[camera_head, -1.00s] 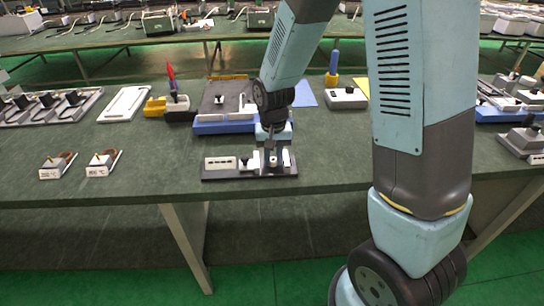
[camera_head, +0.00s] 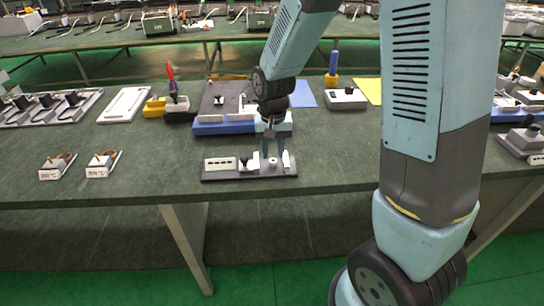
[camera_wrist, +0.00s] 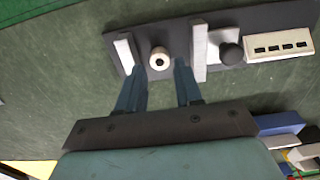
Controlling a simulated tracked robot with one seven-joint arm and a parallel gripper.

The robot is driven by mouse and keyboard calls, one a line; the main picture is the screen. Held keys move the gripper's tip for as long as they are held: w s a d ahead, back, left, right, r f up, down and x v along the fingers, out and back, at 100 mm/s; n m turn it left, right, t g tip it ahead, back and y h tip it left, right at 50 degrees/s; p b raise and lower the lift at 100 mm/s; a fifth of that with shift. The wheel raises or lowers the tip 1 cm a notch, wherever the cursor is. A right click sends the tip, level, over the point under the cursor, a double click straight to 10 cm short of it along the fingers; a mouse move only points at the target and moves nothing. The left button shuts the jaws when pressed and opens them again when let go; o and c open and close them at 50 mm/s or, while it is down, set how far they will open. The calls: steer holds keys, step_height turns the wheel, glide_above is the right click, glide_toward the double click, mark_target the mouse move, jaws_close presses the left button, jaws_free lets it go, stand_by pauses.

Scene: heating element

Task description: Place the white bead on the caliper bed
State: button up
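The caliper (camera_head: 222,176) is a dark bar with white jaws and a pale display block near the table's front edge. In the wrist view its dark bed (camera_wrist: 264,19) runs across the top. The white bead (camera_wrist: 159,58), with a dark hole, rests on the bed between the two white jaws, apart from both. It shows small in the head view (camera_head: 273,162). My gripper (camera_wrist: 160,66) is open, its two blue fingers apart with gaps to the bead. In the head view my gripper (camera_head: 272,152) is just above the bed.
A blue tray with a dark plate (camera_head: 222,128) stands just behind the caliper. Two small devices with displays (camera_head: 103,163) stand to the left. A grey box with a black knob (camera_head: 345,98) is behind right. Green tabletop is clear on both sides of the caliper.

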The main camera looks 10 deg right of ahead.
step_height(320, 180, up, 9)
steer(key=s+d+r+t, duration=0.5)
steer(key=s+d+r, duration=1)
steer(key=s+d, duration=0.1)
steer(key=shift+s+r+t, duration=0.3)
steer(key=shift+s+r, duration=0.05)
steer(key=shift+s, duration=0.3)
